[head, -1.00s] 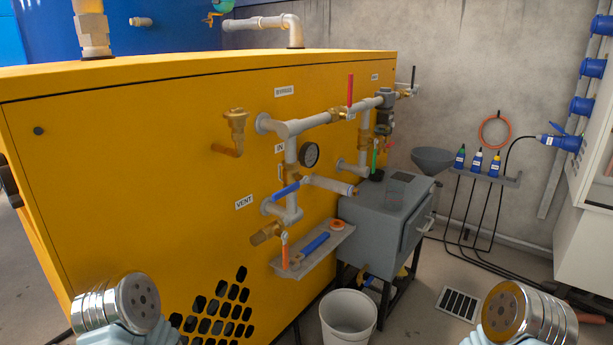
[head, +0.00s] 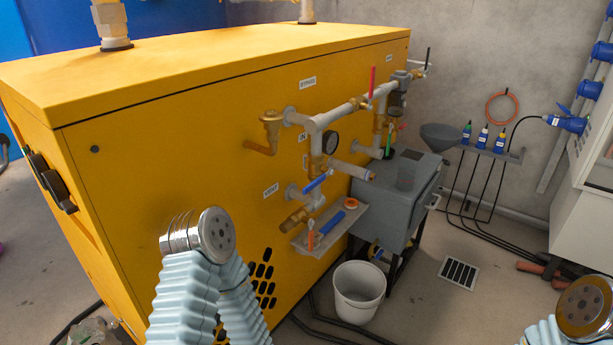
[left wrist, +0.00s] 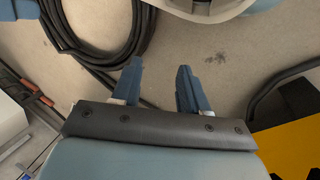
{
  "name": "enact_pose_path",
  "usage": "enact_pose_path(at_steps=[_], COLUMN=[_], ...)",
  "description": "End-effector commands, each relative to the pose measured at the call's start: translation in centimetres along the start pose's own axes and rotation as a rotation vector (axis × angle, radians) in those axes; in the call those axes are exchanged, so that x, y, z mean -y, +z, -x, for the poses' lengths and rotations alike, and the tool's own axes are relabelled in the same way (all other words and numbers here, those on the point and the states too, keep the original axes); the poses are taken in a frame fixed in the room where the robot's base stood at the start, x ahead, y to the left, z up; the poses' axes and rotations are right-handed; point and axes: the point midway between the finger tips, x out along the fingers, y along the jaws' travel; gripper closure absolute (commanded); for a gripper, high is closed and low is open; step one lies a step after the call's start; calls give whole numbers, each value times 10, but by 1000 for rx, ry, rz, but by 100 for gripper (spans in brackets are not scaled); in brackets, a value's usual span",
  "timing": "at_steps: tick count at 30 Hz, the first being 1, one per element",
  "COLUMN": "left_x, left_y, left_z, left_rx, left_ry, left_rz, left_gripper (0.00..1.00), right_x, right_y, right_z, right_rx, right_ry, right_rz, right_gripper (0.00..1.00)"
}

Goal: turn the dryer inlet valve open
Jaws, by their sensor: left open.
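The pipework on the yellow dryer cabinet (head: 200,130) carries several lever valves. A blue-lever valve (head: 318,183) sits on the lower pipe below the round gauge (head: 331,142), near a small label partly hidden by pipe. A red lever (head: 372,82) stands upright on the upper pipe near the bypass label; a green lever (head: 388,143) and a black lever (head: 428,58) are farther right. My left gripper (left wrist: 160,85) is open and empty over the floor, away from the valves. My right gripper is out of view.
A small shelf (head: 318,246) with a blue tool sits under the valves. A grey box unit (head: 395,192) stands right of it, and a white bucket (head: 359,295) is on the floor. Coiled black hose (left wrist: 110,60) lies below my left gripper.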

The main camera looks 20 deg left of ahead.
Motion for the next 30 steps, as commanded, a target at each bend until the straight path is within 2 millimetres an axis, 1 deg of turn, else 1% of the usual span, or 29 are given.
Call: enact_pose_path(at_steps=[2, 11, 17, 20, 23, 26, 28, 29, 30], left_x=[-2, -21, -32, -34, -34, -34, -42, -50, -64], left_y=[-1, -4, -10, -18, -35, -68, -108, -128, -155], left_z=[0, 1, 6, 14, 27, 53, 87, 108, 141], left_rx=[3, 94, 186, 242, 291, 312, 281, 248, 183], left_ry=[2, 15, -28, -95, -213, -417, -643, -761, -928], left_rz=[-11, -194, -390, -532, -690, -872, -999, -1046, -1090], left_gripper=[56, 56, 56, 56, 56, 56, 56, 56, 56], right_x=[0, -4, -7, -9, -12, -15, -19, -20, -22], right_y=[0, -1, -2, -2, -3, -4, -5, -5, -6], right_z=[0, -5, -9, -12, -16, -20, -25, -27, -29], right_rx=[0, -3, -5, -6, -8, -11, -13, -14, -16], right_ry=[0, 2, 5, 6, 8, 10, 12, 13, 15], right_rz=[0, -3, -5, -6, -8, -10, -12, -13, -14], right_gripper=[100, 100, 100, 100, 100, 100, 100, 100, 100])
